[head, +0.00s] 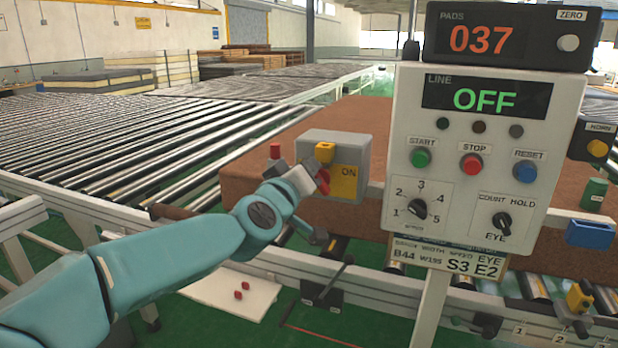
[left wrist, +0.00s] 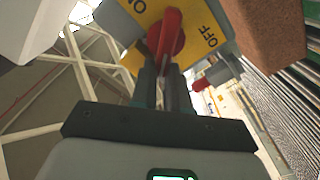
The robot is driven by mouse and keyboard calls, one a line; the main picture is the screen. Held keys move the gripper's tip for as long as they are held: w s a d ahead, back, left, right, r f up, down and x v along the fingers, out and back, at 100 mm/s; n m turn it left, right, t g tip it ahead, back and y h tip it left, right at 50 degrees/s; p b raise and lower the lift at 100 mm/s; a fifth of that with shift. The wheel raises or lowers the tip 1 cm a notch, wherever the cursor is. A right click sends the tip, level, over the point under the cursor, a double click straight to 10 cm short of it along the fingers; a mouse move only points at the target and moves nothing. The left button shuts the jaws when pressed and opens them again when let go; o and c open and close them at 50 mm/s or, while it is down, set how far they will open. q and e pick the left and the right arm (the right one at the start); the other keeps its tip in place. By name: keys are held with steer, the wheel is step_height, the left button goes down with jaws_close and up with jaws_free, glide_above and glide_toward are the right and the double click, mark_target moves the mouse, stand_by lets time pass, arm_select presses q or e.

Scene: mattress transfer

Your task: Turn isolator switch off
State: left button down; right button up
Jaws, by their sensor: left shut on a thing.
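The isolator switch is a grey box (head: 350,142) with a yellow plate (head: 344,184) marked ON, mounted at the near edge of the conveyor. Its red handle (head: 323,182) is mostly hidden behind my left gripper (head: 312,182). In the left wrist view the red handle (left wrist: 166,32) stands out from the yellow plate (left wrist: 199,32), between an ON label, partly cut off, and an OFF label. My left gripper (left wrist: 165,82) is shut on the red handle. I cannot tell which label the handle points to. My right gripper is out of view.
A control panel (head: 482,135) reading LINE OFF stands close to the right of the switch, under a counter (head: 470,40) reading 037. A brown mattress block (head: 262,172) lies behind the switch. Roller conveyors (head: 110,140) fill the left; a white board (head: 232,297) lies below.

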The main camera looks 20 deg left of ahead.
arm_select(q)
steer(key=f+n+b, duration=0.1)
steer(key=n, duration=0.2)
steer(key=f+n+b, duration=0.1)
steer(key=n+b, duration=0.1)
steer(key=n, duration=0.1)
steer(key=f+n+b, duration=0.1)
steer(key=n+b, duration=0.1)
steer(key=n, duration=0.2)
steer(key=shift+a+f, duration=0.1)
steer(key=shift+a, duration=0.1)
stand_by(0.5)
steer(key=c, duration=1.2)
jaws_free()
steer(key=shift+c, duration=0.2)
steer(key=shift+o, duration=0.6)
steer(key=shift+d, duration=0.15)
steer(key=shift+a+r+n, duration=0.2)
steer(key=shift+a+n, duration=0.05)
steer(key=shift+n, duration=0.05)
